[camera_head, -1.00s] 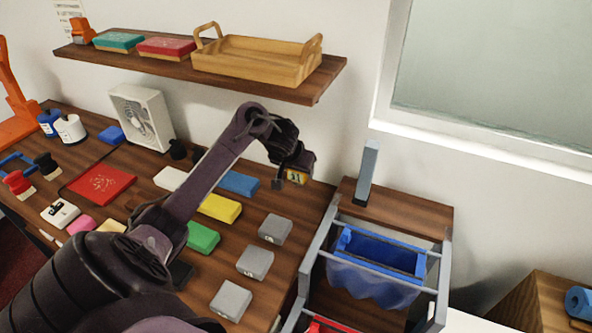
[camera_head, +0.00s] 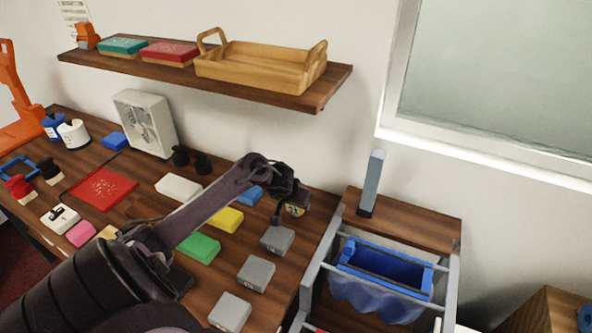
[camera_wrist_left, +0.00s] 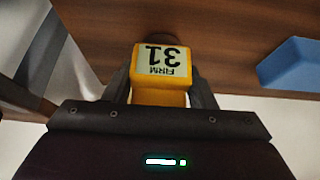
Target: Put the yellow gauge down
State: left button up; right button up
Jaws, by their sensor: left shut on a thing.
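The yellow gauge (camera_wrist_left: 159,88) has a pale label reading "FIRM 31", upside down in the left wrist view. My left gripper (camera_head: 288,208) is shut on it, with a finger on each side. I cannot tell whether the gauge touches the counter. My right gripper is not in view.
Blue (camera_head: 249,196), yellow (camera_head: 226,219) and green (camera_head: 199,248) blocks lie left of the gripper, partly behind my arm. More grey blocks lie in front. A rack with a blue bin (camera_head: 385,268) stands right. A shelf (camera_head: 206,84) hangs above.

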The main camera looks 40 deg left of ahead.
pick_arm(q)
jog(key=shift+f, duration=0.2)
jog(key=o, duration=0.9)
jog(key=shift+s+r, duration=0.1)
jog(key=shift+r, duration=0.45)
jog(key=p+v, duration=0.2)
jog(key=v, duration=0.9)
jog(key=shift+s+d+r, duration=0.1)
jog(key=shift+r, duration=0.1)
